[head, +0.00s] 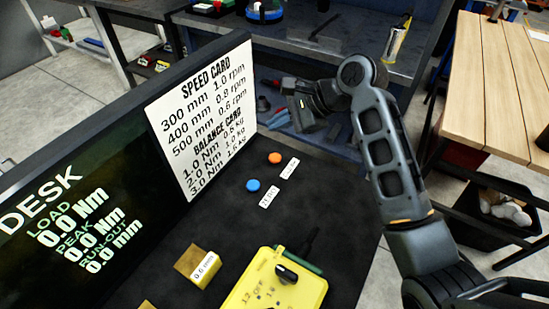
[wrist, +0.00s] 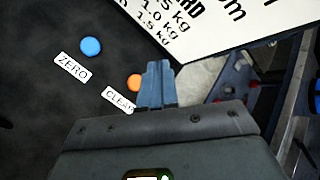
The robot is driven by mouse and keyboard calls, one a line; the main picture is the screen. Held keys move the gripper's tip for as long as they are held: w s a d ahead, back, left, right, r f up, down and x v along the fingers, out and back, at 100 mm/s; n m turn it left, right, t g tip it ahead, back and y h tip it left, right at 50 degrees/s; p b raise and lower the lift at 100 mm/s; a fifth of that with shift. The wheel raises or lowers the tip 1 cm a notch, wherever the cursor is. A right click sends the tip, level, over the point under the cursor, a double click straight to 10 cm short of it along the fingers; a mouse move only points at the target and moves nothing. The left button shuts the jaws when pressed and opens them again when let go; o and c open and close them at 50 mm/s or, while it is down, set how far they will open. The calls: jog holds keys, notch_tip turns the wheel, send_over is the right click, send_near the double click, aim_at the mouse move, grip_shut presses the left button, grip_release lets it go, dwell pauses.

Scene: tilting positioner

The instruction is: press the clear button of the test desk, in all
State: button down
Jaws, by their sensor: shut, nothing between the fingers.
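The clear button is the orange round button (head: 274,158) on the dark desk top, in front of the speed card. In the wrist view the orange button (wrist: 133,82) shows just left of my fingers, partly hidden by them, with its CLEAR label (wrist: 118,100) below. A blue button (head: 253,185) with a ZERO label (head: 269,197) sits beside it; the blue button (wrist: 91,46) is fully visible in the wrist view. My gripper (head: 272,84) is above and beyond the orange button in the head view, apart from it. Its fingers (wrist: 155,72) are together and empty.
The upright panel carries a white card (head: 205,115) and a dark display (head: 75,220) reading 0.0 for load, peak and run-out. A yellow control box (head: 275,285) and a yellowish block marked 0.6 (head: 197,265) stand at the front. A wooden table (head: 500,80) is at right.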

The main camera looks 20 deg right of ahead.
jog(key=b, duration=0.6)
send_over(278, 159)
notch_tip(278, 159, down, 5)
jog(key=shift+w+d+f, duration=0.1)
jog(key=shift+d+f, duration=0.05)
jog(key=shift+f, duration=1.2)
jog(key=shift+f, duration=0.15)
dwell(0.6)
jog(key=shift+f, duration=0.25)
jog(key=shift+f+p, duration=0.35)
jog(key=shift+f, duration=0.05)
dwell(0.8)
jog(key=shift+r, duration=0.1)
jog(key=shift+r+p, duration=0.8)
jog(key=shift+p, duration=0.55)
